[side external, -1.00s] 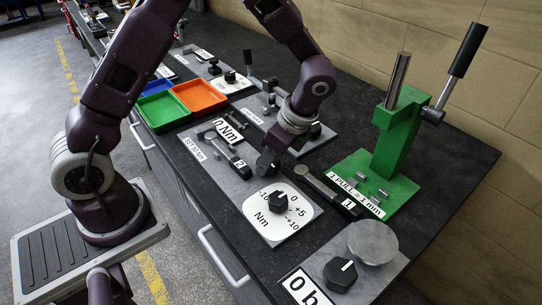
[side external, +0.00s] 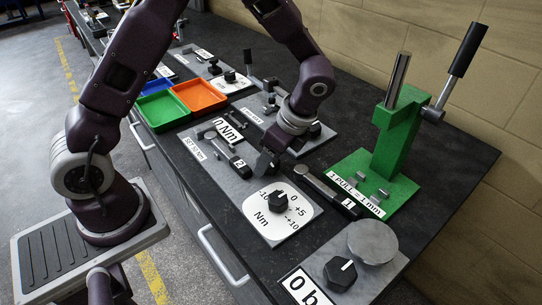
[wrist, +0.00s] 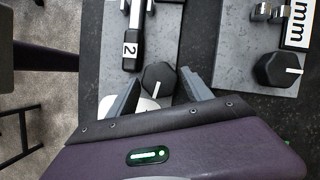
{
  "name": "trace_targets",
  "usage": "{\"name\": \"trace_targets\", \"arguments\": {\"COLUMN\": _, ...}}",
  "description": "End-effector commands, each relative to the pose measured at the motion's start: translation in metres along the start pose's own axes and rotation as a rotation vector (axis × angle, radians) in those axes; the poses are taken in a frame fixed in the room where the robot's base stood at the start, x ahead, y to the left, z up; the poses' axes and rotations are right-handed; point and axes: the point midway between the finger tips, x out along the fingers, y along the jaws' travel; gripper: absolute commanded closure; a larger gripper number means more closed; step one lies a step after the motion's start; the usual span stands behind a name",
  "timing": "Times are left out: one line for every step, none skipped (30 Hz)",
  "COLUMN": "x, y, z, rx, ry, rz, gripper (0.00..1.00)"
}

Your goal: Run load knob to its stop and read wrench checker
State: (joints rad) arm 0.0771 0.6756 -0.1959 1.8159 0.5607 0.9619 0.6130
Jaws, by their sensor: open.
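The wrench checker is a grey plate (side external: 202,171) with a display (side external: 228,130) ending in "Nm", its digits partly hidden. Wrench 2 (side external: 236,163) lies on it, labelled "2", and also shows in the wrist view (wrist: 131,47). A white dial (side external: 260,213) marked from -10 to +10 Nm carries a black pointer knob (side external: 279,201). My gripper (side external: 266,165) is open and low over the plate, between wrench 2 and the dial. In the wrist view a black hexagonal knob (wrist: 158,78) with a white line shows between the open fingers; contact cannot be told.
A green press (side external: 397,140) with a tall lever stands to the right. A plate with a knob (side external: 341,272) and a round pad (side external: 372,242) is at the front. Wrench 1 (side external: 328,192) lies beside the dial. Orange (side external: 203,107) and green (side external: 161,123) trays sit behind.

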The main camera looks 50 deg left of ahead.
Motion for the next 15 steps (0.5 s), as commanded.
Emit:
{"name": "trace_targets", "arguments": {"x": -0.003, "y": 0.0, "z": 0.0, "rx": 0.0, "ry": 0.001, "rz": -0.002, "gripper": 0.42}}
{"name": "trace_targets", "arguments": {"x": -0.006, "y": -0.001, "z": 0.0, "rx": -0.001, "ry": 0.001, "rz": -0.003, "gripper": 0.42}}
{"name": "trace_targets", "arguments": {"x": -0.013, "y": -0.001, "z": 0.0, "rx": -0.001, "ry": 0.001, "rz": -0.004, "gripper": 0.42}}
{"name": "trace_targets", "arguments": {"x": -0.02, "y": -0.001, "z": -0.001, "rx": 0.0, "ry": 0.003, "rz": -0.005, "gripper": 0.42}}
{"name": "trace_targets", "arguments": {"x": -0.027, "y": -0.001, "z": -0.001, "rx": 0.0, "ry": 0.004, "rz": -0.005, "gripper": 0.42}}
{"name": "trace_targets", "arguments": {"x": -0.035, "y": -0.001, "z": -0.001, "rx": -0.001, "ry": 0.003, "rz": -0.006, "gripper": 0.42}}
{"name": "trace_targets", "arguments": {"x": -0.042, "y": -0.001, "z": -0.001, "rx": 0.0, "ry": 0.003, "rz": -0.005, "gripper": 0.42}}
{"name": "trace_targets", "arguments": {"x": -0.048, "y": -0.001, "z": -0.001, "rx": 0.0, "ry": 0.004, "rz": -0.005, "gripper": 0.42}}
{"name": "trace_targets", "arguments": {"x": -0.055, "y": -0.001, "z": -0.001, "rx": 0.0, "ry": 0.003, "rz": -0.005, "gripper": 0.42}}
{"name": "trace_targets", "arguments": {"x": -0.059, "y": -0.001, "z": -0.001, "rx": -0.001, "ry": 0.002, "rz": -0.004, "gripper": 0.42}}
{"name": "trace_targets", "arguments": {"x": -0.063, "y": -0.001, "z": -0.001, "rx": -0.001, "ry": 0.002, "rz": -0.004, "gripper": 0.42}}
{"name": "trace_targets", "arguments": {"x": -0.067, "y": -0.001, "z": 0.0, "rx": -0.001, "ry": 0.002, "rz": -0.003, "gripper": 0.42}}
{"name": "trace_targets", "arguments": {"x": -0.069, "y": 0.0, "z": 0.0, "rx": -0.001, "ry": 0.002, "rz": -0.002, "gripper": 0.42}}
{"name": "trace_targets", "arguments": {"x": -0.07, "y": 0.0, "z": 0.0, "rx": 0.0, "ry": 0.002, "rz": -0.002, "gripper": 0.42}}
{"name": "trace_targets", "arguments": {"x": -0.071, "y": 0.0, "z": 0.0, "rx": 0.0, "ry": 0.002, "rz": -0.001, "gripper": 0.42}}
